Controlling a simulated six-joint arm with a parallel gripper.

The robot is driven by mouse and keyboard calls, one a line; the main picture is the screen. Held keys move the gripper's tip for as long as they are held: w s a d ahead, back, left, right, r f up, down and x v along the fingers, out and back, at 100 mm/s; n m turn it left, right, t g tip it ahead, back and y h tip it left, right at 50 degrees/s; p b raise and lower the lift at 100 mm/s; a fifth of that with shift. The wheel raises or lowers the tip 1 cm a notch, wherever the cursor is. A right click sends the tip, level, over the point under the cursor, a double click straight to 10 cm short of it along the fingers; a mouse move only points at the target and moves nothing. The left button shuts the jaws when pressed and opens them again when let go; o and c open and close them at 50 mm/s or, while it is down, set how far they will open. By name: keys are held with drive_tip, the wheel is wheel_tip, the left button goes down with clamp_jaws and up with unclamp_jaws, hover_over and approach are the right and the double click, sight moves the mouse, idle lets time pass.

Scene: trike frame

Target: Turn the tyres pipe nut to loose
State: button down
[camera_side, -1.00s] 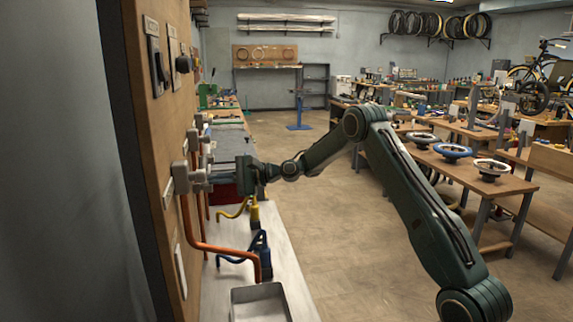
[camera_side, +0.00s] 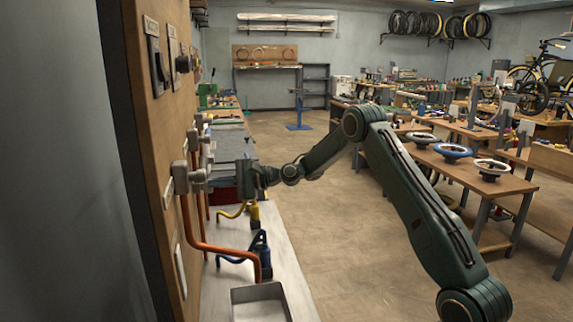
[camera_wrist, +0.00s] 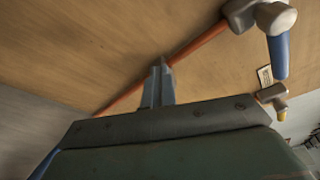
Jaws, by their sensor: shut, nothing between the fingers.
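My gripper (camera_side: 203,178) is at the wooden board on the left in the side view, its fingers together and pointing at the board. In the wrist view its shut fingers (camera_wrist: 158,88) stand in front of an orange pipe (camera_wrist: 196,45), with nothing seen between them. A grey fitting (camera_wrist: 240,12) sits at the pipe's upper end, right of the fingertips and apart from them. In the side view a grey fitting (camera_side: 180,177) on the board is beside my fingertips; contact is unclear. No readable label shows which nut is the tyres one.
The wooden board (camera_side: 150,120) carries switches and more grey fittings (camera_side: 193,143). Below are a blue-handled part (camera_side: 260,247), a yellow one (camera_side: 254,212) and a metal tray (camera_side: 260,304). Another fitting (camera_wrist: 271,94) and a small label (camera_wrist: 265,75) show at right in the wrist view.

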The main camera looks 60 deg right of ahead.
drive_tip(key=shift+s+a+f, duration=0.1)
drive_tip(key=shift+f, duration=0.35)
drive_tip(key=shift+s+a+r, duration=0.1)
drive_tip(key=shift+s+a+r, duration=0.1)
drive_tip(key=shift+s+a, duration=0.05)
drive_tip(key=shift+a, duration=0.05)
idle(0.3)
drive_tip(key=d+v, duration=0.1)
drive_tip(key=v, duration=0.5)
drive_tip(key=shift+w+f, duration=0.3)
drive_tip(key=shift+w, duration=0.05)
idle(0.3)
